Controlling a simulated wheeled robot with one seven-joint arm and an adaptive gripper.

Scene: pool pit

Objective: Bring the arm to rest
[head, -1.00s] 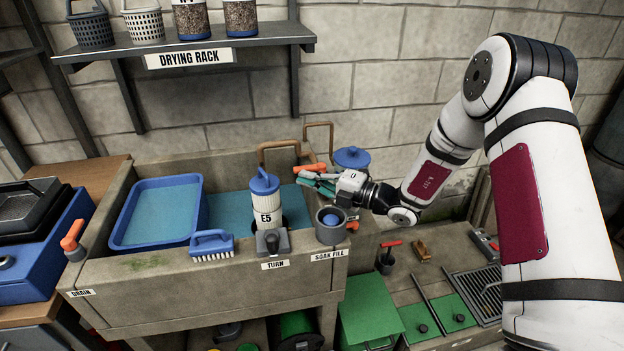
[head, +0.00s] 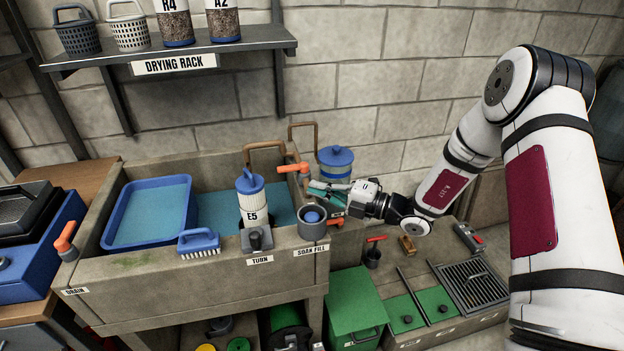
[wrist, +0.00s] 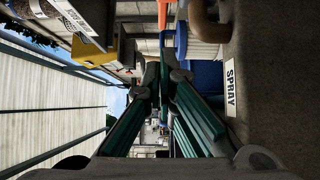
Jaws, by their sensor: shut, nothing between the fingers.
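My gripper (head: 325,188) is in the head view, at the right end of the stone sink (head: 215,293), above the sink's edge and in front of a blue-lidded container (head: 336,164). Its teal fingers also show in the wrist view (wrist: 165,80), close together with nothing held. An orange-handled tap (head: 292,168) stands just behind and left of the fingertips. A grey cup with a blue inside (head: 312,222) is below them. Whether the fingers touch anything is hard to tell.
A white filter cartridge (head: 253,203) marked E5 stands in the sink beside a blue tray (head: 150,212). A blue brush (head: 199,243) lies on the front rim. Green lids (head: 405,313) and a grate (head: 474,285) are low on the right. A drying rack (head: 165,55) hangs above.

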